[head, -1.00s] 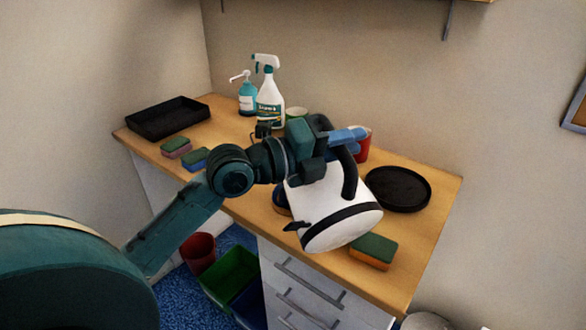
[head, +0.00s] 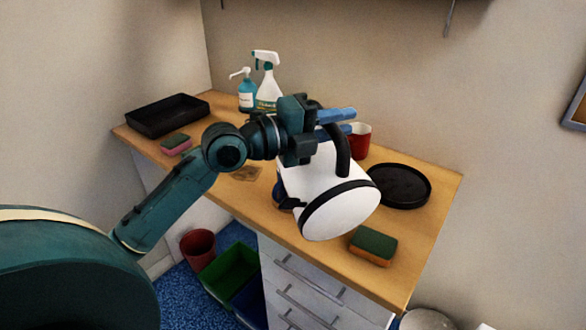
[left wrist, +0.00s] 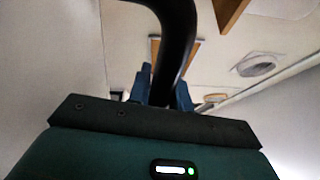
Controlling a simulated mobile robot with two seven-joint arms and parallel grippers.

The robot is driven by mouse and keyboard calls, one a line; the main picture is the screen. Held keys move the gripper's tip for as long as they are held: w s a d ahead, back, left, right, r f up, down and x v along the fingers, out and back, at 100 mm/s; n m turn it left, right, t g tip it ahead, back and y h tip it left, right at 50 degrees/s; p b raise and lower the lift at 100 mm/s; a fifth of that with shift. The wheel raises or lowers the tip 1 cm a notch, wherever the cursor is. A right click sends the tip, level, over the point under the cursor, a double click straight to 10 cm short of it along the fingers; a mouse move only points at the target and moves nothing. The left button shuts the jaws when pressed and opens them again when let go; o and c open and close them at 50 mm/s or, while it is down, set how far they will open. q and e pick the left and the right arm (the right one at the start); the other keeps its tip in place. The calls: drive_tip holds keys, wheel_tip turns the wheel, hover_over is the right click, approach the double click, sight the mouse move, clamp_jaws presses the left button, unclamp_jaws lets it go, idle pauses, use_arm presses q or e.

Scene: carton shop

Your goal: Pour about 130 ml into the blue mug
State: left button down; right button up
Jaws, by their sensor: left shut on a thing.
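My left gripper (head: 342,121) is shut on the black handle of a white kettle (head: 318,178). The kettle is tilted and held above the table, with a black band around its lower part in the picture. The handle (left wrist: 174,40) also shows between blue fingers in the left wrist view. A dark blue thing, probably the blue mug (head: 279,192), peeks out at the kettle's left side, mostly hidden behind it. The kettle's dark spout tip seems to be near it. I cannot see any liquid or the mug's inside. My right gripper is not in view.
A red mug (head: 361,139) stands behind the kettle, with a round black tray (head: 400,185) to its right. A green-and-orange sponge (head: 373,246) lies at the front edge. A pink-green sponge (head: 176,144), black tray (head: 168,115), pump bottle (head: 247,92) and spray bottle (head: 267,85) are left and back.

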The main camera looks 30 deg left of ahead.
use_arm(q)
drive_tip(key=shift+w+a+r+n, duration=0.5)
drive_tip(key=shift+w+a+r, duration=0.05)
drive_tip(key=shift+a+r, duration=0.25)
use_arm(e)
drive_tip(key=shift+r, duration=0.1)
use_arm(q)
drive_tip(key=shift+w+a+r+n, duration=0.5)
drive_tip(key=shift+a+n, duration=0.1)
drive_tip(key=shift+a, duration=0.15)
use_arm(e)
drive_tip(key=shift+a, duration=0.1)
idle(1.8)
use_arm(q)
drive_tip(key=s+d+f+m, duration=0.2)
drive_tip(key=d, duration=0.1)
drive_tip(key=s+d+f+m, duration=0.1)
drive_tip(key=s+d, duration=0.1)
drive_tip(key=shift+d+f, duration=0.25)
drive_tip(key=shift+f, duration=0.1)
drive_tip(key=shift+s+d+f+m+b, duration=0.1)
drive_tip(key=shift+d+f+m+b, duration=0.2)
drive_tip(key=shift+m, duration=0.2)
drive_tip(key=shift+s+d, duration=0.15)
drive_tip(key=shift+d+m, duration=0.15)
drive_tip(key=shift+m, duration=0.15)
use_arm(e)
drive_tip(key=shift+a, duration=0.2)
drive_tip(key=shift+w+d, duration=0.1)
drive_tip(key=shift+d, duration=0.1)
